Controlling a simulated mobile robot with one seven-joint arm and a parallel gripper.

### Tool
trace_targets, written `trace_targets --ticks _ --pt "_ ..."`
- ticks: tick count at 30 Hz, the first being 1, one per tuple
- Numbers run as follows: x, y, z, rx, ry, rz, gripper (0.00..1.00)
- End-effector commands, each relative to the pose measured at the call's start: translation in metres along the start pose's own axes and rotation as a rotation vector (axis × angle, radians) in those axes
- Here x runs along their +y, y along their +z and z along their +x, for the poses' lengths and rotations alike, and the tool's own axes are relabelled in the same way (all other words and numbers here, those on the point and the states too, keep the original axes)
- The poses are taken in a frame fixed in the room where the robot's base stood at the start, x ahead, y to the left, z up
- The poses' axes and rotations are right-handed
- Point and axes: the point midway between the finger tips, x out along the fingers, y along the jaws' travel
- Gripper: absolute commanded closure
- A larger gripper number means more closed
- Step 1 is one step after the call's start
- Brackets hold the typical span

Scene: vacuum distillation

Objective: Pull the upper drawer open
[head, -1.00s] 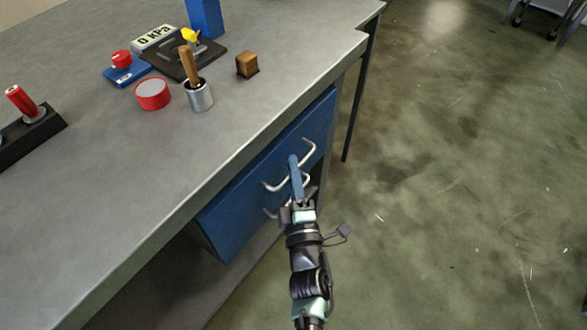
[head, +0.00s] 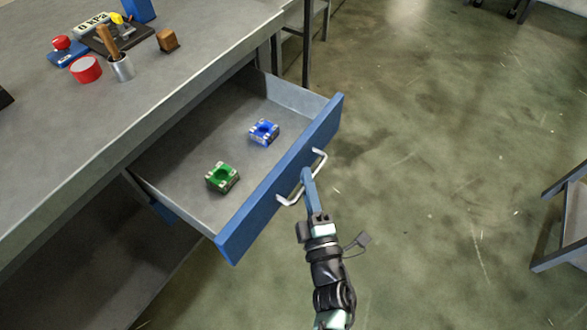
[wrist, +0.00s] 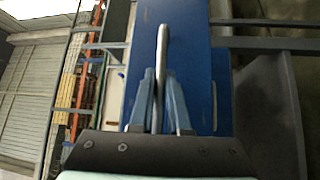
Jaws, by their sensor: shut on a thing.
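The upper drawer (head: 281,182) has a blue front and stands well out from under the grey workbench in the head view. Its silver bar handle (head: 319,163) crosses the front. My gripper (head: 306,175) is shut on this handle near its middle. In the wrist view, the handle (wrist: 162,50) runs between the two blue fingers of my gripper (wrist: 158,95), with the blue drawer front (wrist: 195,50) behind it. A green block-like part (head: 222,178) and a blue one (head: 264,132) lie apart inside the drawer.
The workbench top (head: 60,150) holds a red-rimmed round container (head: 86,69), a metal cup (head: 122,68) with a wooden-handled tool, and a brown wooden block (head: 168,41). A metal-framed stand (head: 565,215) is at the right. The floor between is clear.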

Motion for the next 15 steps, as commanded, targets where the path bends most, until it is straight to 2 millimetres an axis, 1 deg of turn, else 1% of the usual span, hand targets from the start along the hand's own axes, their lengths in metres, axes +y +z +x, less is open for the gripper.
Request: trace_targets --ticks 1,6,15 --pt "0.002 0.005 -0.006 -0.002 -0.003 0.0 1.0" --pt "0.005 0.015 -0.016 0.0 -0.001 0.001 1.0" --pt "0.005 0.022 -0.023 0.002 -0.001 0.0 1.0"
